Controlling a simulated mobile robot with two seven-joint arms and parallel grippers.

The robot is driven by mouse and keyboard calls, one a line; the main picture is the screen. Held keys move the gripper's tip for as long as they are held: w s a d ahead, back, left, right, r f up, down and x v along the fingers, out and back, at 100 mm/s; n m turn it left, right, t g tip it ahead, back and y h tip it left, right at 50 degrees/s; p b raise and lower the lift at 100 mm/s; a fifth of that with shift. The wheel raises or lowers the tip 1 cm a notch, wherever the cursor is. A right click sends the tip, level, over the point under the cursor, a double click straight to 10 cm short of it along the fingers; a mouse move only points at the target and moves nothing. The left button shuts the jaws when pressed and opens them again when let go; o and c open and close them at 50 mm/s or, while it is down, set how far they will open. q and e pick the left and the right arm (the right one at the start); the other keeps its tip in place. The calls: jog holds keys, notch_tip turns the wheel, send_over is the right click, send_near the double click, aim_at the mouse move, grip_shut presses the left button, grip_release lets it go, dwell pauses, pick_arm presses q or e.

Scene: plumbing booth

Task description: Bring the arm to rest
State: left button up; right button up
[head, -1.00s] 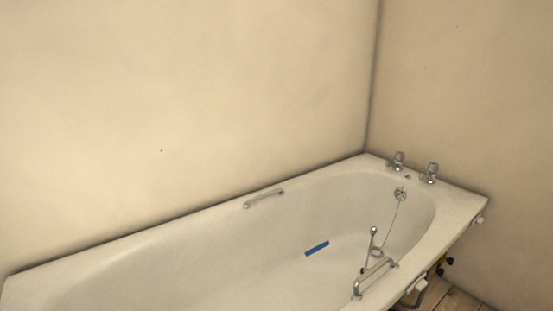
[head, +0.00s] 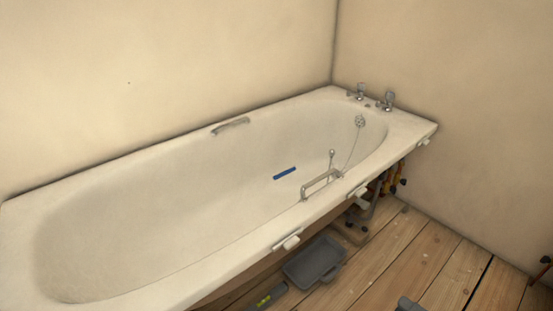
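Neither of my grippers can be made out in the head view, and no arm is clearly visible. The white bathtub (head: 130,225) stands along the back wall. Inside it lie a blue strip (head: 285,173) and a thin upright metal piece with a ball top (head: 332,160). A chain hangs from the round overflow fitting (head: 360,121). Two taps, the left one (head: 360,91) and the right one (head: 389,99), stand at the far right end. Grab handles sit on the back side (head: 230,126) and the front rim (head: 320,183).
A grey tray (head: 315,262) lies on the plank floor (head: 420,255) by the tub. A green-marked tool (head: 266,297) lies near it. Pipes with orange parts (head: 389,181) show under the tub's right end. A grey object (head: 408,303) is cut off at the bottom edge.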

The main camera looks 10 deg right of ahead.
jog(key=d+r+n+g, duration=0.1)
jog(key=d+r+n, duration=0.1)
jog(key=d, duration=0.4)
jog(key=a+r+n+g+h, duration=0.25)
jog(key=a+n, duration=0.35)
jog(key=a, duration=0.7)
jog(key=a+r+n+g+h, duration=0.15)
jog(key=a+n+h, duration=0.35)
jog(key=a, duration=0.8)
pick_arm(q)
jog(key=s+a+r+y+p, duration=0.1)
jog(key=a+r+p, duration=0.2)
jog(key=r+p, duration=0.8)
jog(key=p, duration=0.5)
jog(key=shift+a+r, duration=0.4)
pick_arm(e)
notch_tip(320, 180, up, 12)
jog(key=s+d, duration=0.2)
jog(key=shift+s+d+r+t, duration=0.2)
jog(key=shift+d+r+t, duration=0.05)
jog(key=shift+d+t, duration=0.15)
